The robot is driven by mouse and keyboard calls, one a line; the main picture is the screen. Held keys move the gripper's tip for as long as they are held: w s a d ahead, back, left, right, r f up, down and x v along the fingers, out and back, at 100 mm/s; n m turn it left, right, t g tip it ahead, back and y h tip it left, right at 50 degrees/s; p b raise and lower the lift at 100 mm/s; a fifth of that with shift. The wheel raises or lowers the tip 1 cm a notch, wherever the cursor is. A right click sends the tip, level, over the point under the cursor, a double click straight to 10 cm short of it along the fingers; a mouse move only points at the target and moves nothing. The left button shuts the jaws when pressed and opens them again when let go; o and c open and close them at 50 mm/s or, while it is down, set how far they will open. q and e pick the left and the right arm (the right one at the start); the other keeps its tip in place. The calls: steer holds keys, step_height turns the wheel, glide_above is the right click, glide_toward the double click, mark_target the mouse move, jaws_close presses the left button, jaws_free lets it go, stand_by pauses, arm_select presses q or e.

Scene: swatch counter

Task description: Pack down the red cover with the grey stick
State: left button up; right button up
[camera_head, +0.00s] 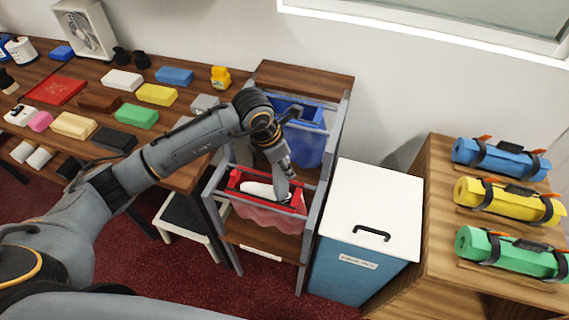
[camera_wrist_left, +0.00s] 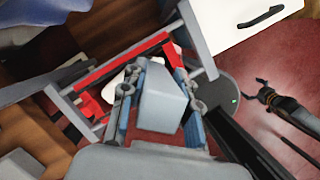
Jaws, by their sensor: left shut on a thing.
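The red cover (camera_head: 283,207) shows as a red rim with a translucent pinkish-red bag hanging below it, set in a grey rack. Its red edge also shows in the left wrist view (camera_wrist_left: 110,66). A white thing (camera_head: 262,189) lies inside the rim. My left gripper (camera_head: 284,170) is over the red cover, pointing down. In the left wrist view it is shut on the grey stick (camera_wrist_left: 163,98), which sits between its fingers. The stick's lower end is hard to make out. My right gripper (camera_wrist_left: 262,92) shows at the right of the wrist view, fingers apart and empty.
A blue bag (camera_head: 310,145) hangs in the rack behind the red one. A blue bin with a white lid (camera_head: 375,205) stands right of the rack. Rolled blue, yellow and green bundles lie on a wooden cabinet (camera_head: 415,205). Several coloured blocks cover the left counter (camera_head: 180,150).

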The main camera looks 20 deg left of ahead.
arm_select(q)
steer(key=shift+f+b, duration=1.95)
steer(key=shift+f, duration=0.45)
steer(key=shift+r, duration=0.1)
steer(key=shift+r, duration=0.15)
steer(key=shift+r+p, duration=3.3)
steer(key=shift+r, duration=2.15)
